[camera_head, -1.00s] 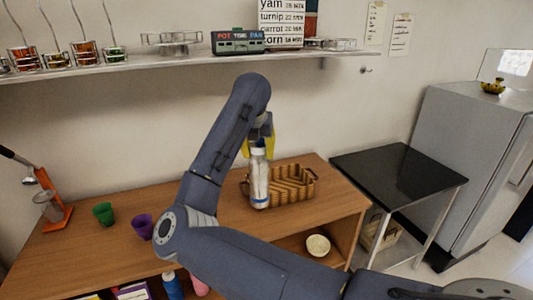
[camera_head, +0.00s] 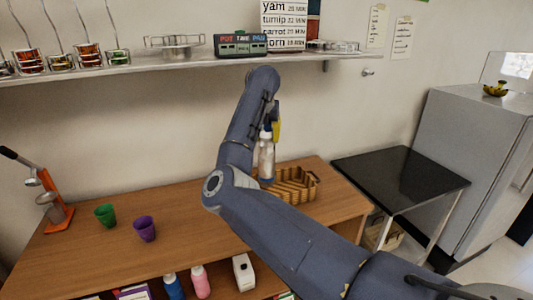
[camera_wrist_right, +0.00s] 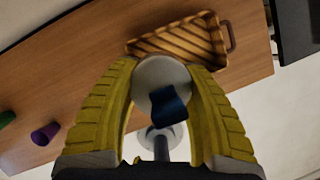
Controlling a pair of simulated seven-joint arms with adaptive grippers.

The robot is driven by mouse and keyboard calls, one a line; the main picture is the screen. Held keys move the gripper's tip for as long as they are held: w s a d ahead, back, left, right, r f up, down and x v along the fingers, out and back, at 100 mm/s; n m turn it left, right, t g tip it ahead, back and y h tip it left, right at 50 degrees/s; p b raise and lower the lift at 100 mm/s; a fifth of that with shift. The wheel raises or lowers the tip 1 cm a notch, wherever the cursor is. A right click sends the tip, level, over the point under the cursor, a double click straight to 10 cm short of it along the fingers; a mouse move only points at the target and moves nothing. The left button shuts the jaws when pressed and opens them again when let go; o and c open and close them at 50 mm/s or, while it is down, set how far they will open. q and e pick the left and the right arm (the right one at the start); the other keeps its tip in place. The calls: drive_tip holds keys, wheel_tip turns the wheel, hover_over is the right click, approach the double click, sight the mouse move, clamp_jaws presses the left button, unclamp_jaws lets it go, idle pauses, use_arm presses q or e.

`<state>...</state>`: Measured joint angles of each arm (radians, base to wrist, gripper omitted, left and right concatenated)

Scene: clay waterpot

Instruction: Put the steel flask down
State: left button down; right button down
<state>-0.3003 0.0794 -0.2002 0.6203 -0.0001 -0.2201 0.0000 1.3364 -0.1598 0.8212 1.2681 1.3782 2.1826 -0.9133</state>
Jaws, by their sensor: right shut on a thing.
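The steel flask (camera_head: 266,160) is a pale silver bottle with a blue band near its bottom. My right gripper (camera_head: 273,128) has yellow fingers and is shut on the flask near its top. The flask hangs roughly upright, and in the head view its lower end overlaps the left part of the brown basket. I cannot tell whether its base touches anything. In the right wrist view the flask (camera_wrist_right: 158,75) shows end-on between the yellow fingers (camera_wrist_right: 165,90), with a dark blue part in front. My left gripper is not in view.
The brown ribbed basket (camera_head: 295,186) stands on the wooden counter (camera_head: 185,205). A green cup (camera_head: 105,214), a purple cup (camera_head: 144,229) and an orange press (camera_head: 52,205) stand to the left. A wall shelf (camera_head: 130,74) runs above. A black side table (camera_head: 400,177) is at the right.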

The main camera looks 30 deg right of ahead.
sight(266, 152)
drive_tip(key=shift+f, duration=3.5)
drive_tip(key=c, duration=0.7)
unclamp_jaws()
drive_tip(key=shift+f, duration=0.1)
drive_tip(key=v, duration=1.2)
